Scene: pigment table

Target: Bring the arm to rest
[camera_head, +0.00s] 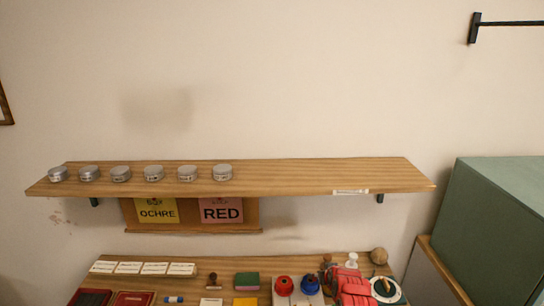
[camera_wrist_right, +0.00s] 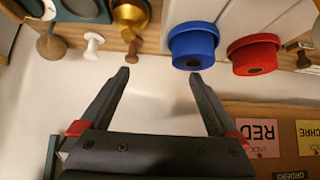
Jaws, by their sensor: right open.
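My right gripper (camera_wrist_right: 160,74) shows in the right wrist view with its two dark fingers spread wide. It is open, and nothing is between the fingers. Past the fingertips are a blue pot (camera_wrist_right: 193,45) and a red pot (camera_wrist_right: 254,54), both apart from the fingers. I cannot make out my right gripper clearly in the head view. My left gripper is in neither view.
A wooden shelf (camera_head: 300,176) holds several grey tins (camera_head: 121,174) on its left; its right is mostly clear. Below hangs a board with OCHRE (camera_head: 156,211) and RED (camera_head: 221,210) cards. White cards (camera_head: 155,268) line the table's back. A green cabinet (camera_head: 500,225) stands right.

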